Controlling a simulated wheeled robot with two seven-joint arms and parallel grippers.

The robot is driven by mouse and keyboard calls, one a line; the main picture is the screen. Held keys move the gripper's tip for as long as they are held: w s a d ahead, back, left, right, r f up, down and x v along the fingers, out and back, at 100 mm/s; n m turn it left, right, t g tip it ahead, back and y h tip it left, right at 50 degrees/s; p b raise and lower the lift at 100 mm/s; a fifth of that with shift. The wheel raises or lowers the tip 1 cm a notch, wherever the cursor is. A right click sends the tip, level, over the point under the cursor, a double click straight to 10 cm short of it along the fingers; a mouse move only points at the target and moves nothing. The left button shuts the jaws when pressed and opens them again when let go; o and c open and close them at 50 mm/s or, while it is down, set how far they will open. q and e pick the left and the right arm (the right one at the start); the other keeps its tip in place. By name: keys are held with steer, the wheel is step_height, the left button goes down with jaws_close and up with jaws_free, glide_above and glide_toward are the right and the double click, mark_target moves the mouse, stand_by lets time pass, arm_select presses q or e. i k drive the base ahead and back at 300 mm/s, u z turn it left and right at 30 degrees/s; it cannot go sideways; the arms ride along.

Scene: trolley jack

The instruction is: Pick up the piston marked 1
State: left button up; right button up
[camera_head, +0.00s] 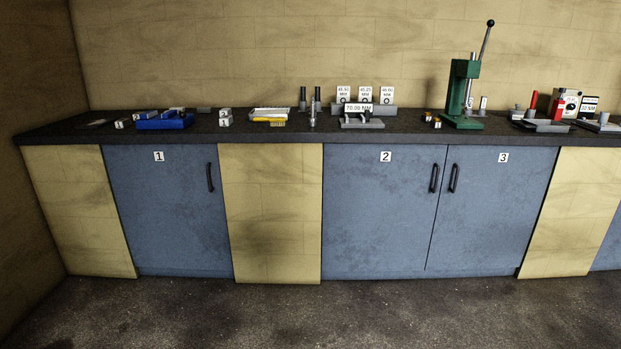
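No piston with a readable 1 shows; the parts on the bench are too small to tell. A small metal part with a pale marked face (225,121) stands on the dark bench top left of centre, its mark unclear. Small metal cylinder-like parts (312,118) stand near the middle of the bench. The only clear 1 is on the label (159,156) of the left blue cabinet door. Neither gripper is in view.
The long bench top (70,132) runs along the wall. A blue tray (165,123), a green lever press (463,95), white size signs (365,93) and a red-handled tool (533,102) stand on it. Blue doors (385,220) are shut. The floor (300,315) in front is clear.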

mark_target(312, 120)
steer(key=i, duration=1.75)
